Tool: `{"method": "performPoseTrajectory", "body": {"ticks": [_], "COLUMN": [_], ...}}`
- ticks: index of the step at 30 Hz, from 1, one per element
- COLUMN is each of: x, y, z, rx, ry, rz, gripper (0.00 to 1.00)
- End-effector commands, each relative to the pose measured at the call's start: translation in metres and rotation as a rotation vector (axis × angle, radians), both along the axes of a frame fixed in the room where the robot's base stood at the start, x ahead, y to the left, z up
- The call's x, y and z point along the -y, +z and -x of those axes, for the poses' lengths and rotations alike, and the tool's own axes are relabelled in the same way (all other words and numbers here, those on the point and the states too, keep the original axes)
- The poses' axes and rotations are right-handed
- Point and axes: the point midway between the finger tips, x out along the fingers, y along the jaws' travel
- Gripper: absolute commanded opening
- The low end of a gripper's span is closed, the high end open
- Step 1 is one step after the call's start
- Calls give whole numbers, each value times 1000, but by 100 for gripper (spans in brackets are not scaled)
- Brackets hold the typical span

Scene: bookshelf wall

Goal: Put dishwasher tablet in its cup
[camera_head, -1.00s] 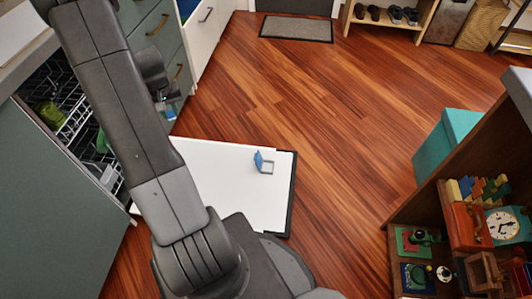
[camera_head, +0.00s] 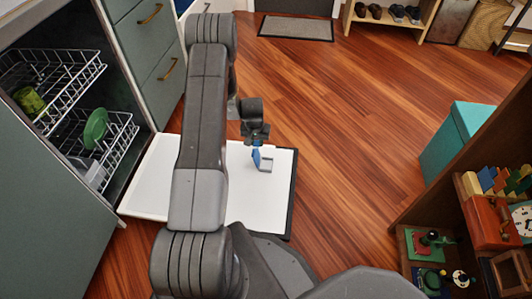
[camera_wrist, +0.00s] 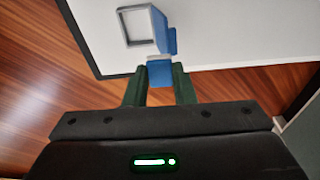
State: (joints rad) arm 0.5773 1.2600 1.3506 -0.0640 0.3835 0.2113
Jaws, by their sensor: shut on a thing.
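In the wrist view my gripper (camera_wrist: 159,84) is shut on the dishwasher tablet (camera_wrist: 159,74), a small block, blue with a pale top edge, between two dark green fingers. The detergent cup (camera_wrist: 130,28) is a grey square frame on the white inside of the open dishwasher door (camera_wrist: 210,30), with its blue lid (camera_wrist: 165,32) standing open. The tablet is just short of the lid in this view, not inside the cup. In the head view my gripper (camera_head: 256,141) points down above the cup (camera_head: 266,164) and lid (camera_head: 256,155); I cannot make out the tablet there.
The dishwasher racks (camera_head: 70,85) at the left hold a green cup (camera_head: 29,100) and a green plate (camera_head: 96,128). Drawers (camera_head: 150,50) stand behind. A toy shelf (camera_head: 440,200) and teal box (camera_head: 460,135) are at the right. The wooden floor between is clear.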

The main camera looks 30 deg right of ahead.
Motion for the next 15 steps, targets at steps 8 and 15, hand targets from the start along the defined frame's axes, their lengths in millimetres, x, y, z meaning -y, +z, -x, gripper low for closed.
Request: {"method": "performPoseTrajectory", "body": {"ticks": [8,15], "x": [27,28], "y": [-39,-47], "z": [25,26], "rx": [1,1], "ry": [-67,-70], "rz": [-1,-1], "gripper": [2,2]}}
